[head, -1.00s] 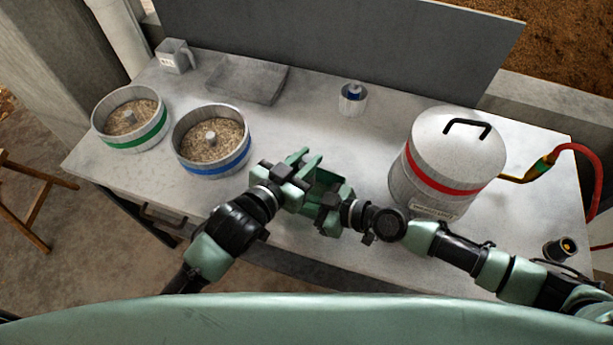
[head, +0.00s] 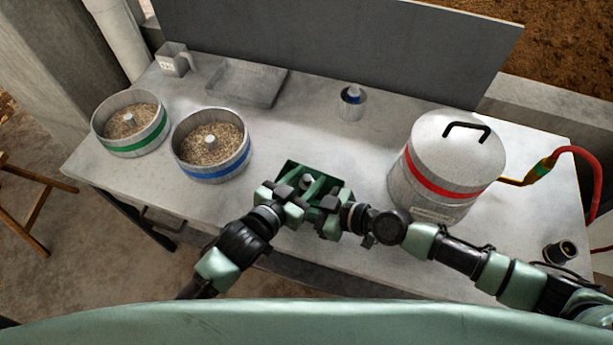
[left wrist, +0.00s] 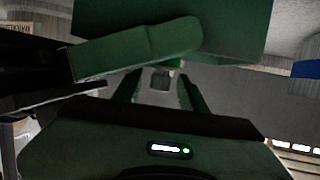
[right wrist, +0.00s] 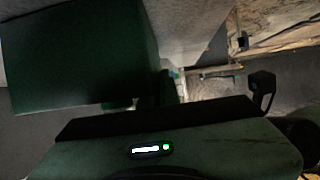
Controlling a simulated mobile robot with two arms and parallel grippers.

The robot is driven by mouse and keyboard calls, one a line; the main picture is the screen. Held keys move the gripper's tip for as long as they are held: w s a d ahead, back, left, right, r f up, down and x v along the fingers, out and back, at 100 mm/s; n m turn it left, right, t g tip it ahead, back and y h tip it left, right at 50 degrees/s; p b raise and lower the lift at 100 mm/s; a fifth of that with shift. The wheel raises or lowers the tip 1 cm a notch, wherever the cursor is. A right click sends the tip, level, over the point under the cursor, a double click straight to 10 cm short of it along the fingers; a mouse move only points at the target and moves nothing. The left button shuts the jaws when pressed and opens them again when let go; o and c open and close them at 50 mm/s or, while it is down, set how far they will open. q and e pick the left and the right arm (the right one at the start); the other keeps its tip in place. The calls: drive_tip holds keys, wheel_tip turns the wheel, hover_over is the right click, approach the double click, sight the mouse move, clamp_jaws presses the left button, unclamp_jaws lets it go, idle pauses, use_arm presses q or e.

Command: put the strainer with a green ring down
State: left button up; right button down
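The strainer with a green ring (head: 135,147) stands upright on the table at the far left in the head view, filled with grain around a central post. No gripper touches it. My left gripper (head: 311,187) is over the table's front middle, well right of the strainer. It is empty, and its two fingers show apart in the left wrist view (left wrist: 158,88). My right gripper (head: 322,200) is close against the left one, and the two overlap in view. Its fingers are mostly hidden, so I cannot tell their opening.
A blue-ringed strainer (head: 216,172) with grain stands beside the green-ringed one. A lidded red-banded pot (head: 445,175) stands right.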

use_arm(q)
drive_tip(key=shift+r, duration=0.2)
drive_tip(key=v, duration=1.2)
use_arm(e)
drive_tip(key=c, duration=1.6)
unclamp_jaws()
drive_tip(key=shift+v, duration=6)
